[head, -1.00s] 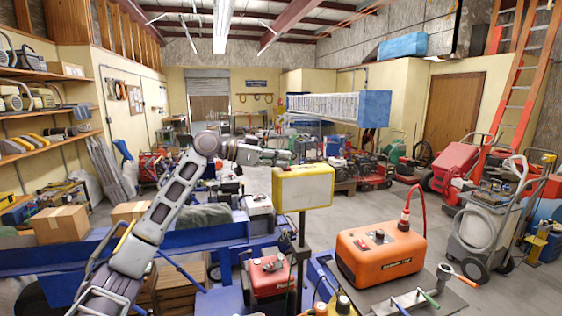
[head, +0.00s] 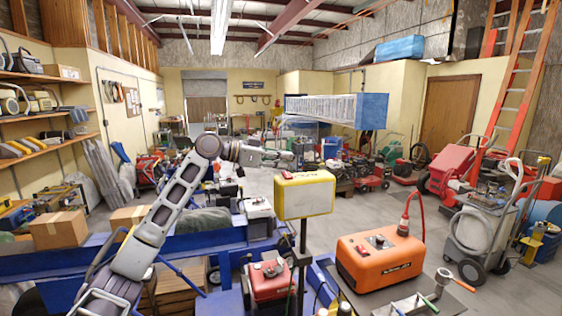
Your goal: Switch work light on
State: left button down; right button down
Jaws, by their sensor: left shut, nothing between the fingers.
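The work light (head: 305,196) is a yellow box with a pale front panel, standing upright on a dark post. I cannot tell from the panel whether it is lit. A small red part (head: 287,174), which looks like its switch, shows on top near the left end. My left gripper (head: 288,160) is shut and empty, just above and behind the light's top left in the picture. A narrow gap seems to show between the fingers and the red part. My right gripper is not in view.
An orange machine (head: 380,257) with a red hose stands right of the post. A red-and-white unit (head: 268,278) sits below left of the light. A long box with a blue end (head: 372,111) hangs above and behind. Blue beams (head: 190,240) run along the left.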

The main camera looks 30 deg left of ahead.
pick_arm(q)
jog(key=shift+d+r+p, duration=0.2)
jog(key=shift+r+p, duration=0.5)
jog(key=shift+r, duration=0.15)
jog(key=shift+s+a+b, duration=0.55)
jog(key=shift+s+a, duration=0.15)
jog(key=b+v, duration=0.3)
jog(key=v, duration=0.5)
jog(key=shift+s+r, duration=0.1)
jog(key=shift+s, duration=0.05)
jog(key=shift+s, duration=0.1)
